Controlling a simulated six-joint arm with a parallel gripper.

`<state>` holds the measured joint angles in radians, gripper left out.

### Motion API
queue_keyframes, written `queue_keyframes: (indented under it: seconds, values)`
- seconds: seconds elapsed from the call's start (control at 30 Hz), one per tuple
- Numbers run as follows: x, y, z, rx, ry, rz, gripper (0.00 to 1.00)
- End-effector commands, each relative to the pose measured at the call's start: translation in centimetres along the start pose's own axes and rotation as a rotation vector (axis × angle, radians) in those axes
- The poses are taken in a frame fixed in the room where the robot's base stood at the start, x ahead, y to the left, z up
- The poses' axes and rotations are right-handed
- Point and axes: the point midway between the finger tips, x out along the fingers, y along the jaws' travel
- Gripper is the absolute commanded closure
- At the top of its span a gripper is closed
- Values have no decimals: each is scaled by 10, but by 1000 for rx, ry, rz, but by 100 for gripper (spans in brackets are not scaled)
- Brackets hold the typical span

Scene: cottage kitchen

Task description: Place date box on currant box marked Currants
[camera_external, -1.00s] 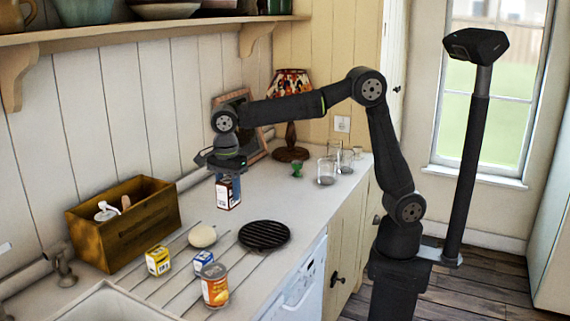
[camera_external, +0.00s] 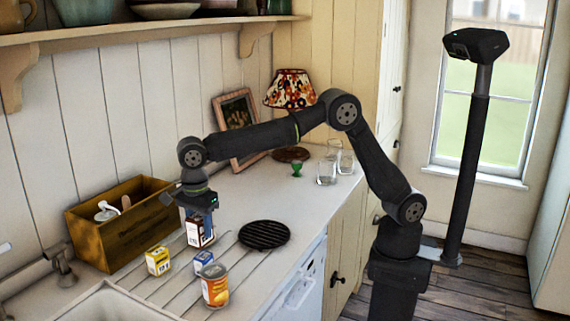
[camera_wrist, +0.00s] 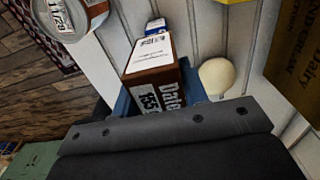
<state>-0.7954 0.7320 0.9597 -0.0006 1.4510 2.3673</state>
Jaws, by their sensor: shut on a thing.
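My gripper (camera_external: 200,215) points down and is shut on the date box (camera_external: 201,235), a brown and white carton. In the wrist view the date box (camera_wrist: 153,83) shows part of the word "Dates" between my blue fingers (camera_wrist: 155,98). It hangs above the counter. The blue box shows partly in the wrist view (camera_wrist: 155,26). I cannot read "Currants" on either one.
An orange-labelled can (camera_external: 215,287) stands close to the blue box. A pale round object (camera_wrist: 217,76) lies beside the date box. A wooden crate (camera_external: 105,236) stands left, a black trivet (camera_external: 264,235) right. The sink (camera_external: 105,304) is at front left.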

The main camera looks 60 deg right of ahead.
Motion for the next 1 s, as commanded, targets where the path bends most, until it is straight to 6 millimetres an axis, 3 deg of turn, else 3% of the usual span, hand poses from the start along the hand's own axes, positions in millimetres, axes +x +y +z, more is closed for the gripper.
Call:
queue_keyframes:
  seconds: [0.37, 0.73, 0.77, 0.8, 0.87, 1.0]
  values:
    - [40, 0, 2, 0, 0, 0, 87]
    - [44, 0, 2, 0, 0, 0, 87]
    - [44, 0, 2, 0, -1, 0, 56]
    - [44, 0, 2, 0, -1, 0, 48]
    - [44, 0, 2, 0, -1, 0, 38]
    - [44, 0, 2, 0, -1, 0, 38]
